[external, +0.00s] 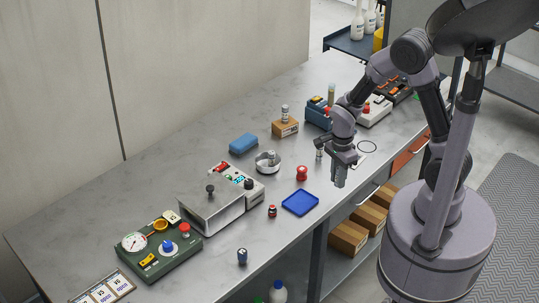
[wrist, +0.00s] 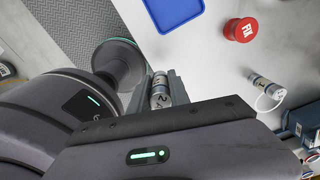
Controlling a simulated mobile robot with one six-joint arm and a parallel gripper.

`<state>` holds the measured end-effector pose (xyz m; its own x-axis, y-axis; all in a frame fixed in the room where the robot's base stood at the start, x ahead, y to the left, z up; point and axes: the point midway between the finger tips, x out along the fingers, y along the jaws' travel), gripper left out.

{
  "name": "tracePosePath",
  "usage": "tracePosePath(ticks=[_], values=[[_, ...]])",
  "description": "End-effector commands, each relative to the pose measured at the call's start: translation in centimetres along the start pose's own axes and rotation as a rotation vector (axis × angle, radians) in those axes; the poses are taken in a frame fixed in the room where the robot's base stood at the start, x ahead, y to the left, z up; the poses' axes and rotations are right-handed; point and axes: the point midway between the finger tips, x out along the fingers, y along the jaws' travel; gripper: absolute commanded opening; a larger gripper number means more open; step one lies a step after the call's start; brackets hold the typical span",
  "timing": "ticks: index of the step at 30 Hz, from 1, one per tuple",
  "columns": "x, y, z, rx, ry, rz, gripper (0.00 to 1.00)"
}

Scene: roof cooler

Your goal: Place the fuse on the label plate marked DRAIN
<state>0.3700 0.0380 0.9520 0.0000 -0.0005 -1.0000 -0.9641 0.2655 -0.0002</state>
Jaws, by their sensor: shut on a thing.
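My gripper (external: 340,181) hangs above the front edge of the bench, pointing down. In the wrist view my gripper (wrist: 160,88) is shut on a silver banded cylinder, seemingly the fuse (wrist: 160,92), marked with a dark character. The fuse does not show clearly in the external view. A framed plate with several white labels (external: 105,291) lies at the near left end of the bench, partly cut off. Its lettering is too small to read, so I cannot tell whether DRAIN is on it.
A blue tray (external: 300,202) and a red knob-like piece (external: 302,173) are left of my gripper. A grey control box (external: 220,205) and a green gauge panel (external: 160,246) stand farther left.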

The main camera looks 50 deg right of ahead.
Motion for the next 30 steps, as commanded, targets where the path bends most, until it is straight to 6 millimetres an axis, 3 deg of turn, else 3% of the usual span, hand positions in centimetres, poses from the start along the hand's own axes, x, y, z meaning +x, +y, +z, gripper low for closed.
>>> tracePosePath(ticks=[1,3,6,9,14,24,30], values=[[0.0,-0.1,-3.0,0.116,0.0,0.001,0.0],[0.0,0.4,-7.0,0.28,0.0,0.0,0.0],[-0.1,1.6,-11.5,0.481,0.001,0.0,0.0],[-0.1,2.8,-14.4,0.62,0.001,0.0,0.0],[0.0,2.8,-16.2,0.714,0.001,-0.001,0.0],[1.2,-8.2,-17.1,0.715,0.0,-0.001,0.0],[1.4,-11.5,-17.4,0.714,0.0,0.0,0.0]])
